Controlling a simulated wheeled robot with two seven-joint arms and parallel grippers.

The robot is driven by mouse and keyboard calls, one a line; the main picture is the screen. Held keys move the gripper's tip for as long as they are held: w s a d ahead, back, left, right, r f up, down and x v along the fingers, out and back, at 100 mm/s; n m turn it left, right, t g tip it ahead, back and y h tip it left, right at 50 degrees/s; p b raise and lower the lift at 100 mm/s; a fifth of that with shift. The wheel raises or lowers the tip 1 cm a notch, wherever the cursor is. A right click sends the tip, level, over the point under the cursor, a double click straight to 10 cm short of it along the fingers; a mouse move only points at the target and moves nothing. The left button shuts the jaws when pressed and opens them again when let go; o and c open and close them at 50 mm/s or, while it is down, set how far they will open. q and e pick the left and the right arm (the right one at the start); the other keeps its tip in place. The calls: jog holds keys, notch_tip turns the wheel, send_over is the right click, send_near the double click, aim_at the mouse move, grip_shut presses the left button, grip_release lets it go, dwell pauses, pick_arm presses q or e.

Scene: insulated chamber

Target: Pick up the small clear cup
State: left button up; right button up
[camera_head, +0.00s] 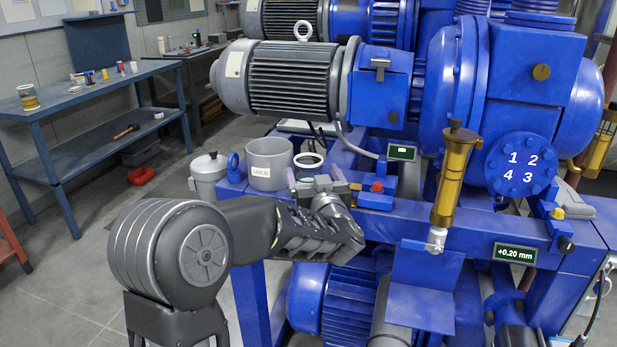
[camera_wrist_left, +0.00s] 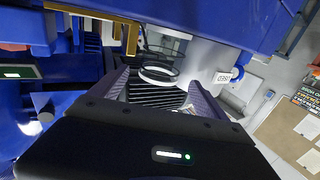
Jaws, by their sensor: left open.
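The small clear cup (camera_head: 309,161) stands on the blue frame, just right of the grey "USED" container. Its pale round rim shows in the head view, and its lower part is hard to see. In the left wrist view the cup (camera_wrist_left: 158,73) appears as a ring between and just beyond the fingertips. My left gripper (camera_head: 322,184) is on the near side of the cup, open and empty. Its two fingers also show in the left wrist view (camera_wrist_left: 160,84), one on each side of the ring. My right gripper is not in view.
The grey "USED" container (camera_head: 269,163) is close left of the cup, with a lidded grey pot (camera_head: 208,172) farther left. A small display (camera_head: 402,152) and a brass cylinder (camera_head: 454,175) stand to the right. The large grey motor (camera_head: 290,80) overhangs behind.

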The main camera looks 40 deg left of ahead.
aim_at(311, 169)
pick_arm(q)
jog(key=x, duration=0.3)
jog(key=shift+w+a, duration=0.25)
jog(key=shift+w, duration=0.05)
jog(key=shift+c, duration=0.4)
jog(key=c, duration=1.4)
